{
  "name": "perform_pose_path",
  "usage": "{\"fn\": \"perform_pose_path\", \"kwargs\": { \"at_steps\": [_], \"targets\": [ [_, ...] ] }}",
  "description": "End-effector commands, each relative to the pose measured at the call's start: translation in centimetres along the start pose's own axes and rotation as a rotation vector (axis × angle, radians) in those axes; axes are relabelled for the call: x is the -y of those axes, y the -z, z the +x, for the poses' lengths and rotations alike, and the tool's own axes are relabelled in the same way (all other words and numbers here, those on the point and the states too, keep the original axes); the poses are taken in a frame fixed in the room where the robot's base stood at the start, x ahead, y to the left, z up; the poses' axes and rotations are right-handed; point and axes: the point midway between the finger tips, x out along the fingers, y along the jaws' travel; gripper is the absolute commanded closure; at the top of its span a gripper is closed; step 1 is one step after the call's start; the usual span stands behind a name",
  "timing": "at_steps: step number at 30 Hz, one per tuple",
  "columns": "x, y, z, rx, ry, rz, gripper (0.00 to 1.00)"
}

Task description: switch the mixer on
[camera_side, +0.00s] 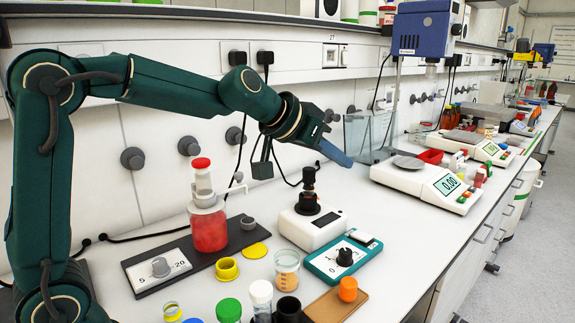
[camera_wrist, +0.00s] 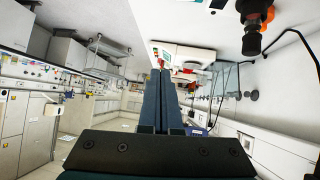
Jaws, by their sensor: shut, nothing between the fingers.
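The mixer looks to be the white box (camera_side: 313,228) with a dark panel on its front and a black round head on top, at mid-bench in the side view. A dark upright piece with a brownish part stands on the head. In the wrist view what looks like this black head (camera_wrist: 250,40) shows upside down at the top right, with orange beside it. Whether the mixer is running cannot be told. My gripper (camera_side: 347,160) is shut and empty, above and right of the mixer, apart from it. Its blue fingers (camera_wrist: 161,75) lie together in the wrist view.
A teal box (camera_side: 325,262) with a black knob stands in front. A dark board (camera_side: 210,257) carries a red-filled jar (camera_side: 208,230) and a dial box (camera_side: 157,268). Cups and jars crowd the front. A balance (camera_side: 420,182) and glass tank (camera_side: 362,137) stand right and behind.

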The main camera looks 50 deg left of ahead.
Motion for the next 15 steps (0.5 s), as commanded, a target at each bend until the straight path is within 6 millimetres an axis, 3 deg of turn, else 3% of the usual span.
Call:
{"fn": "perform_pose_path", "kwargs": {
  "at_steps": [1,6,10,15],
  "targets": [
    [0.7,-0.1,1.6,0.009,0.008,-0.015,1.00],
    [2.4,-1.1,5.8,0.042,0.026,-0.064,1.00],
    [3.1,-2.6,8.0,0.085,0.031,-0.094,1.00],
    [3.6,-4.4,9.3,0.131,0.035,-0.107,1.00]
  ]
}}
